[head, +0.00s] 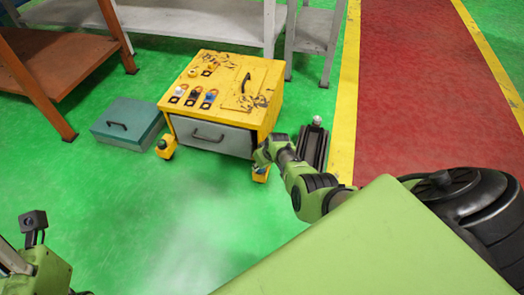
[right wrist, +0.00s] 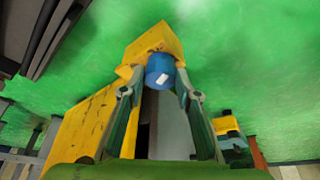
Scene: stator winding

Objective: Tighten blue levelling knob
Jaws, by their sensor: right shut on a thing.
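The blue levelling knob (right wrist: 160,71) sits on a yellow corner foot (right wrist: 152,44) in the right wrist view. My right gripper (right wrist: 161,82) is shut on the knob, with one finger on each side of it. In the head view my right gripper (head: 262,158) reaches down at the front right foot (head: 260,175) of the yellow cabinet (head: 262,112), and the knob is hidden there by the gripper. Part of my left arm shows at the lower left of the head view, but its gripper fingers do not show.
Another yellow foot with a dark knob (head: 165,147) stands at the cabinet's front left. A teal box (head: 128,122) lies left of it. A dark metal rail-like object (head: 314,146) lies to the right. Shelving legs stand behind. The green floor in front is clear.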

